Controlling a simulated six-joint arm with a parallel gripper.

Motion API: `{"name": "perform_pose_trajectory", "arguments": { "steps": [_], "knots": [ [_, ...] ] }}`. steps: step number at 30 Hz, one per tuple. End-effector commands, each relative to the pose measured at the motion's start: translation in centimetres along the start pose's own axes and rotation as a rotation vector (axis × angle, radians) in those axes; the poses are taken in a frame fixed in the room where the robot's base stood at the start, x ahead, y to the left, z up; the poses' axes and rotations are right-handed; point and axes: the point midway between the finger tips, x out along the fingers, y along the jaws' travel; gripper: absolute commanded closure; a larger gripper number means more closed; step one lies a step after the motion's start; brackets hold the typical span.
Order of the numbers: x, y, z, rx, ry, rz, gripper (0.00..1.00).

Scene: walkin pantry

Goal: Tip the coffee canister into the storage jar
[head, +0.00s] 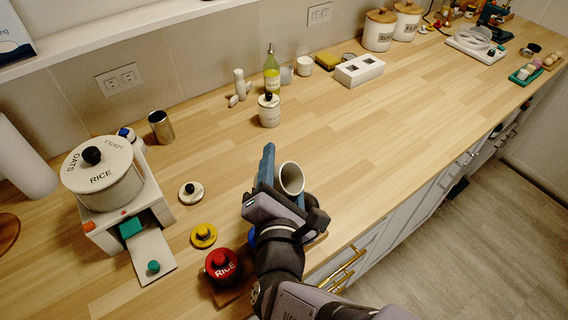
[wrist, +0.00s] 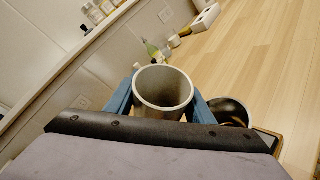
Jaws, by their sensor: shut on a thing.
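My gripper (head: 282,188) has its blue fingers closed on the two sides of an open grey-white canister (head: 291,178), held above the front part of the counter. In the wrist view the canister (wrist: 163,88) sits between the fingers, its round mouth open and its inside dark. No label shows on it, and its contents cannot be made out. A small white lidded jar (head: 269,112) with a dark knob and a label stands farther back. An open metal cylinder (head: 161,126) stands at the back left. I cannot tell which of these is the storage jar.
A white appliance (head: 154,187) with a large pot labelled RICE and OATS (head: 101,176) stands left. The wooden counter (head: 400,125) is clear to the right.

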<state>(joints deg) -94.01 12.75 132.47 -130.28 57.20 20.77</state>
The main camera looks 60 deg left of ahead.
Motion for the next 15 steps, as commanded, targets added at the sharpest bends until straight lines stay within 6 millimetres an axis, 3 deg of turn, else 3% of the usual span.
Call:
{"name": "perform_pose_trajectory", "arguments": {
  "steps": [15],
  "knots": [
    [-0.09, 0.16, 0.35, -0.092, 0.017, -0.038, 0.82]
  ]
}}
